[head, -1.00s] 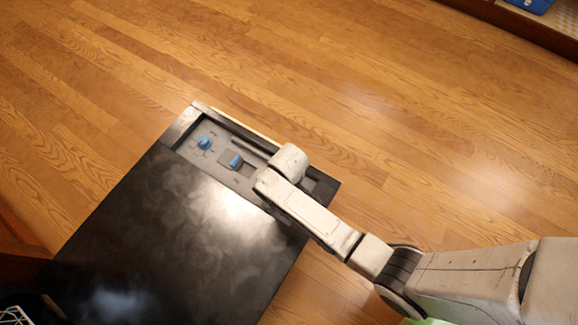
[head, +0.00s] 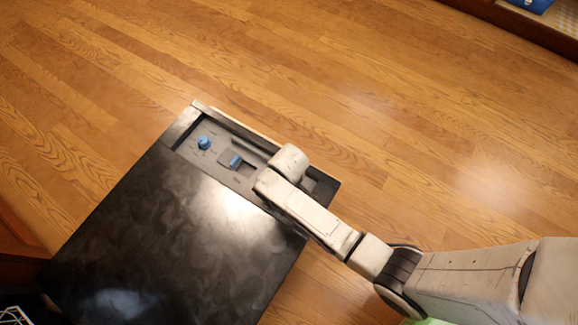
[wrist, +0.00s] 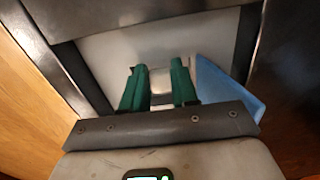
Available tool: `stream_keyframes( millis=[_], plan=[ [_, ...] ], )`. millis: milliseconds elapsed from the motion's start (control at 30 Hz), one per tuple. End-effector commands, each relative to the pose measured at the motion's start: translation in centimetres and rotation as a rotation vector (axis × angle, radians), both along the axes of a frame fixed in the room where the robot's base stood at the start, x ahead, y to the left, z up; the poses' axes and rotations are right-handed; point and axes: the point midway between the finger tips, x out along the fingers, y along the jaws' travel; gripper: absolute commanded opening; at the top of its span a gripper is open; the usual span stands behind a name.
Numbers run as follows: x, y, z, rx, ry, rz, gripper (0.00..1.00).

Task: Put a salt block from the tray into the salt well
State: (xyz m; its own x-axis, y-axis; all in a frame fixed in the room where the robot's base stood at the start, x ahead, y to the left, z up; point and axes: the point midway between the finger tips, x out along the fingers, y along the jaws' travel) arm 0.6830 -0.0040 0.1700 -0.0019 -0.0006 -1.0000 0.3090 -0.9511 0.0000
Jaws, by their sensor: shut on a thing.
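In the wrist view the two green fingers of my gripper (wrist: 159,86) point away over a pale grey surface. A small pale piece (wrist: 160,81) shows between them, and they are shut on it. It looks like a salt block, but most of it is hidden. In the head view the end of my arm hides the gripper. It is over the right part of a grey recessed strip in the black dishwasher unit (head: 130,235). I cannot make out the salt well or the tray for certain.
A blue flat piece (wrist: 228,92) stands close to the right finger in the wrist view. In the head view a blue knob (head: 204,142) and another blue part (head: 235,161) sit in the recess left of my arm. Open wooden floor (head: 330,80) surrounds the unit.

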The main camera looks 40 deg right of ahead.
Motion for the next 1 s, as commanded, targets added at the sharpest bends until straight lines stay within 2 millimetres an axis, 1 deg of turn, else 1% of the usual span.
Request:
stream_keyframes(
  millis=[367,400,600,667,700,1000],
  plan=[
    [0.02,0.01,-0.17,0.0,0.0,0.0,0.0],
    [0.02,0.01,-0.17,0.0,0.0,0.0,0.32],
    [0.02,0.01,-0.16,0.0,0.0,0.0,0.52],
    [0.02,0.01,-0.16,0.0,0.0,0.0,0.57],
    [0.02,0.01,-0.16,0.0,0.0,0.0,0.58],
    [0.01,0.0,-0.17,0.0,0.0,0.0,0.58]
  ],
)
